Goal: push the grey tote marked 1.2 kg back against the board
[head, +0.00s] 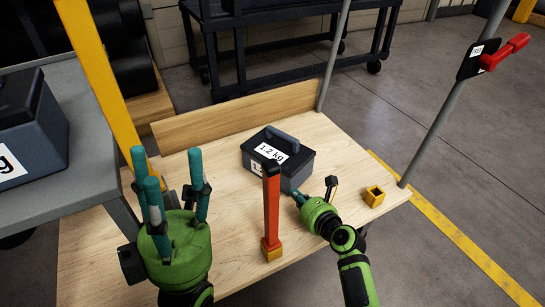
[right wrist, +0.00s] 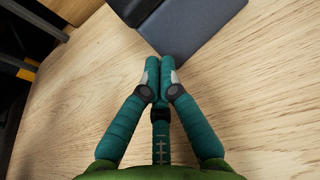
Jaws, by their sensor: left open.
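The grey tote (head: 294,177) marked 1.2 kg has a dark lid and a handle. It stands upright on the wooden table, with bare wood between it and the board (head: 240,110) along the back edge. My right gripper (head: 298,195) is low at the tote's front right side. In the right wrist view its fingers (right wrist: 159,66) are together, nothing between them, with the tips at the edge of the tote (right wrist: 195,30). I cannot tell whether they touch it. My left gripper (head: 166,166) is open and empty, fingers up, left of the tote.
A red post (head: 271,205) in an orange base stands before the tote. An orange socket (head: 374,196) sits at the right edge; a small black and orange piece (head: 331,187) is beside my right gripper. Another tote (head: 45,135) is on the grey table at left. Poles flank the right side.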

